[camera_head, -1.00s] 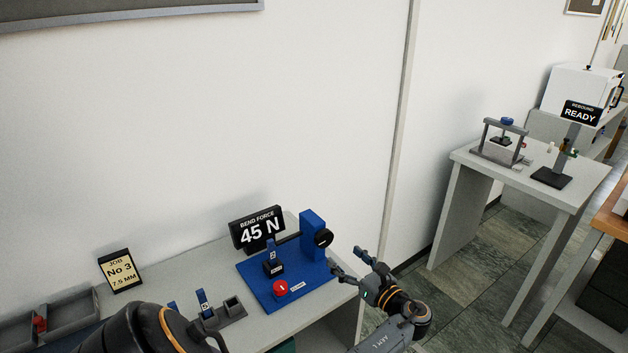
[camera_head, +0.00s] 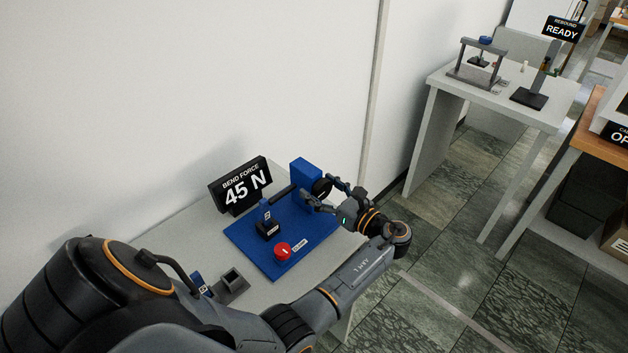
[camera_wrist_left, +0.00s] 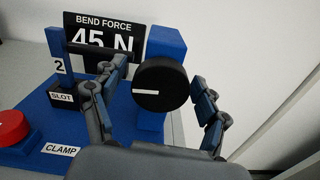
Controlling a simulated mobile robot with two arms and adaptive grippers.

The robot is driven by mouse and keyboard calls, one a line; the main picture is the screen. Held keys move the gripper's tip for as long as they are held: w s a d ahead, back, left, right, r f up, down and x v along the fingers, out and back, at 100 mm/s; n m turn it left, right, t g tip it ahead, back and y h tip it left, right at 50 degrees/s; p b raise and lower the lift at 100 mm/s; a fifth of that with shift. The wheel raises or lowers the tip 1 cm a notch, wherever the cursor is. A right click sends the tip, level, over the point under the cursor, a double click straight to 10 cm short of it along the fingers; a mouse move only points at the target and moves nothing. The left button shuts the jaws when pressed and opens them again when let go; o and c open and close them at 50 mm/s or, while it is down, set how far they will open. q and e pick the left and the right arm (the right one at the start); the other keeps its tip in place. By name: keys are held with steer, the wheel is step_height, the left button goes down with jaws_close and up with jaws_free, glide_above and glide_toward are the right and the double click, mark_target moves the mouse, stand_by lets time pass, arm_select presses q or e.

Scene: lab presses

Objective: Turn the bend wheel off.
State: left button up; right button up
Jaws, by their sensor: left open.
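The bend wheel (camera_head: 320,188) is a black round knob with a white line, on the side of a blue upright block (camera_head: 304,172). In the left wrist view the wheel (camera_wrist_left: 161,84) faces the camera, its white line nearly level. My left gripper (camera_head: 322,196) is open around the wheel, one finger on each side in the left wrist view (camera_wrist_left: 162,100); I cannot tell whether the fingers touch it. A black sign (camera_head: 241,186) reads BEND FORCE 45 N. My right gripper is not in view.
The blue base plate (camera_head: 262,262) carries a red clamp knob (camera_head: 283,250) and a black slot block (camera_head: 267,229) holding a blue piece marked 2. A grey holder (camera_head: 231,285) stands in front. Another table (camera_head: 452,88) with a READY sign stands at the back right.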

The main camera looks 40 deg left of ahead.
arm_select(q)
steer(key=shift+d, duration=0.15)
steer(key=shift+c, duration=1.2)
steer(key=c, duration=1)
steer(key=shift+o, duration=0.2)
steer(key=shift+n+b, duration=0.3)
steer(key=shift+n, duration=1.2)
steer(key=o, duration=1.2)
steer(key=d, duration=0.7)
steer(key=shift+s+d, duration=0.15)
steer(key=shift+s, duration=0.1)
